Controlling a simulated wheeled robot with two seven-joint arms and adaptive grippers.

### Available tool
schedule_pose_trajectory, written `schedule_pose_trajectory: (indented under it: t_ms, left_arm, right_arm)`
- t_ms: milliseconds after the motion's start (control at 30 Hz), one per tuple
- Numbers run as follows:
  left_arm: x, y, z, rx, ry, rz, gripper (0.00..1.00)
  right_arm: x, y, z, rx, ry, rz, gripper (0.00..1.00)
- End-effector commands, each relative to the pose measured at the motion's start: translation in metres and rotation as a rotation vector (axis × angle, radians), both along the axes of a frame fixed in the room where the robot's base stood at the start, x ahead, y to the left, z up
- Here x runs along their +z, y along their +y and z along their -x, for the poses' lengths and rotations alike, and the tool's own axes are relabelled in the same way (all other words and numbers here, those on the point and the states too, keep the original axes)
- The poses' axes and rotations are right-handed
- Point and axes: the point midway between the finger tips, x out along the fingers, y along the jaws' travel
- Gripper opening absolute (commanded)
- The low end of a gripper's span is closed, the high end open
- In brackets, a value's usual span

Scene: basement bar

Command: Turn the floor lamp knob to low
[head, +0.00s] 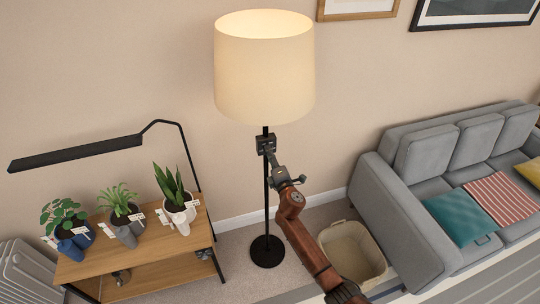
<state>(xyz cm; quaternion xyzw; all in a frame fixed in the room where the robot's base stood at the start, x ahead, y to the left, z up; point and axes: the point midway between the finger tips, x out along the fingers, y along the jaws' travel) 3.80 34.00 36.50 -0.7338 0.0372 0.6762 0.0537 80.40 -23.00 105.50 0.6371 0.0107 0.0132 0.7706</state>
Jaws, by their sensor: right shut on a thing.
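The floor lamp (264,75) stands upright against the wall, with a lit cream shade on a thin black pole and a round black base (267,251). My right arm reaches up from the lower right. My right gripper (267,147) is at the upper pole just below the shade, shut on the lamp knob. The knob itself is hidden by the fingers, so its setting cannot be read. My left gripper is not in view.
A wooden shelf (150,247) with potted plants (178,197) and a black desk lamp (80,152) stands at left. A beige bin (336,233) sits beside the grey sofa (385,205) at right. Some carpet is clear around the lamp base.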

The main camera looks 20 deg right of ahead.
Motion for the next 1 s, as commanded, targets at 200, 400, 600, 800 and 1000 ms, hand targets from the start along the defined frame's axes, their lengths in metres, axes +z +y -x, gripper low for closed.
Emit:
schedule_pose_trajectory:
  t_ms: [200,400,600,800,1000]
  left_arm:
    - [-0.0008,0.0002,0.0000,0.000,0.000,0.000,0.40]
    - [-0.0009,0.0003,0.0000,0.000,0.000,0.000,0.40]
    - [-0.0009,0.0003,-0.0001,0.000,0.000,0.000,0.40]
    - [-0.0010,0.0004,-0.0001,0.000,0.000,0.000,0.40]
    - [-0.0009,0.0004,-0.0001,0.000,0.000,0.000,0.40]
  right_arm:
    - [-0.0018,0.0008,0.0002,0.002,-0.001,0.081,0.00]
    - [-0.0021,0.0011,0.0003,0.002,-0.001,0.108,0.00]
    - [-0.0024,0.0012,0.0004,0.002,-0.001,0.112,0.00]
    - [-0.0025,0.0012,0.0004,0.002,0.000,0.111,0.24]
    - [-0.0018,0.0007,0.0003,0.002,-0.001,0.111,0.38]
